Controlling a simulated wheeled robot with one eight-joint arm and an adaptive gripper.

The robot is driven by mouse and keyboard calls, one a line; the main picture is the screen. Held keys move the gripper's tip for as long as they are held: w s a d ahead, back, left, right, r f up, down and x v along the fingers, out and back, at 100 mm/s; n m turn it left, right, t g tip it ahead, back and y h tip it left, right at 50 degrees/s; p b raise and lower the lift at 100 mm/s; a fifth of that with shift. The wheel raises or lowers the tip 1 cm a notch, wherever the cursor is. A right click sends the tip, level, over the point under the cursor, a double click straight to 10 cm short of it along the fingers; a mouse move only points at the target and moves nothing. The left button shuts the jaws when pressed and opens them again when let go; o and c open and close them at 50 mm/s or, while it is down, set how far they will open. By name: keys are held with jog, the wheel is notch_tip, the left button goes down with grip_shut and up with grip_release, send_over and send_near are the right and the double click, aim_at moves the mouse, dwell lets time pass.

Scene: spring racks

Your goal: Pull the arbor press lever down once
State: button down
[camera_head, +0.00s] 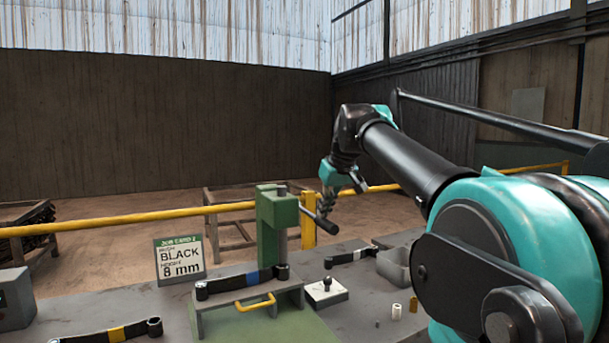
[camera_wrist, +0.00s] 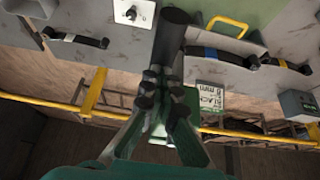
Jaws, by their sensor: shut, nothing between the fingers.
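The green arbor press (camera_head: 277,222) stands on the bench in the head view. Its dark lever (camera_head: 318,219) sticks out from the press head toward the lower right and ends in a black knob. My gripper (camera_head: 328,203) points down just above the lever, close to its outer end. In the wrist view my gripper (camera_wrist: 160,82) has its fingertips close together and empty. A dark cylinder, apparently the lever (camera_wrist: 172,38), lies just beyond them. I cannot tell whether they touch.
A job card (camera_head: 180,260) reading BLACK 8 mm stands left of the press. A yellow rail (camera_head: 130,218) runs behind.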

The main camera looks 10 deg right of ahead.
jog(key=shift+f, duration=0.1)
jog(key=shift+f, duration=0.8)
dwell(0.3)
jog(key=shift+w+a+r, duration=0.1)
jog(key=shift+w+r, duration=0.2)
jog(key=shift+r, duration=0.7)
jog(key=shift+w+a+r, duration=0.1)
jog(key=shift+w+r, duration=0.25)
jog(key=shift+r, duration=0.7)
jog(key=shift+w+a+r, duration=0.1)
jog(key=shift+w+r, duration=0.2)
jog(key=shift+r, duration=0.7)
jog(key=s+d+r, duration=0.2)
jog(key=s, duration=0.3)
jog(key=s+d+r, duration=0.1)
jog(key=s+r, duration=0.1)
jog(key=s, duration=0.4)
jog(key=shift+s+d, duration=0.15)
jog(key=shift+d, duration=0.2)
